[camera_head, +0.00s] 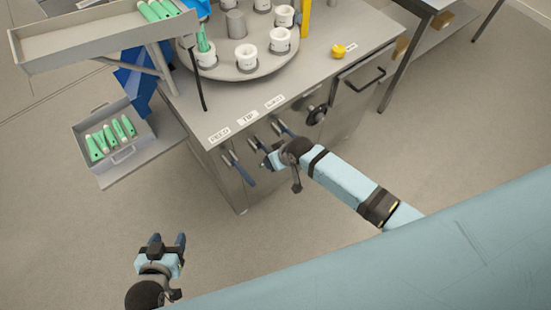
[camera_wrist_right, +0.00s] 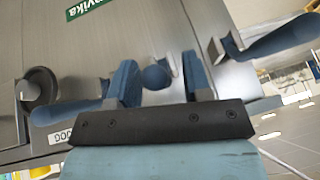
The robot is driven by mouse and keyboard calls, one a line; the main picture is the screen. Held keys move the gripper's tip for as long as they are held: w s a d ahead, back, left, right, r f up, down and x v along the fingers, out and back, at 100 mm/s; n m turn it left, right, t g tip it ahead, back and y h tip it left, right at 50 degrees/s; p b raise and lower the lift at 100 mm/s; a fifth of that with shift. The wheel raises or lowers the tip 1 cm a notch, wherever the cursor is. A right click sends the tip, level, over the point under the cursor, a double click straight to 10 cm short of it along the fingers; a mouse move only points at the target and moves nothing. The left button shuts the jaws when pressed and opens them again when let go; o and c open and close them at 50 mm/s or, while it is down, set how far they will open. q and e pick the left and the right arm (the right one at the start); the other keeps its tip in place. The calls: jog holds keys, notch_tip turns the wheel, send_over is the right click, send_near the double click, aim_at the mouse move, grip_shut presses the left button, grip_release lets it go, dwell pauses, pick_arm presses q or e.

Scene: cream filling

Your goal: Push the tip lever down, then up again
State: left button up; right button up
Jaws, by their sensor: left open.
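The tip lever (camera_head: 255,144) is the middle of three blue-handled levers on the front of the grey machine, below the TIP label (camera_head: 247,117). My right gripper (camera_head: 268,161) is at this lever and partly hides it. In the right wrist view, the tip lever's rounded blue end (camera_wrist_right: 156,76) lies between the two blue fingers of my right gripper (camera_wrist_right: 160,80). The fingers are apart, with a gap beside the lever. My left gripper (camera_head: 168,241) is open and empty, low at the left, away from the machine.
The feed lever (camera_head: 243,173) and a third lever (camera_head: 284,130) flank the tip lever closely; they also show in the wrist view. A round black knob (camera_head: 317,115) is farther right. A turntable (camera_head: 240,68) with white cups stands on top. A tray (camera_head: 118,143) holds green tubes.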

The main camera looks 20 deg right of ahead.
jog(key=v, duration=1.3)
jog(key=shift+s+d+r, duration=0.2)
jog(key=shift+r, duration=0.1)
jog(key=s+d+f+t+p, duration=0.1)
jog(key=s+t, duration=0.5)
jog(key=s, duration=0.6)
jog(key=shift+s+f, duration=0.25)
jog(key=shift+f, duration=0.35)
jog(key=shift+d, duration=0.1)
dwell(1.7)
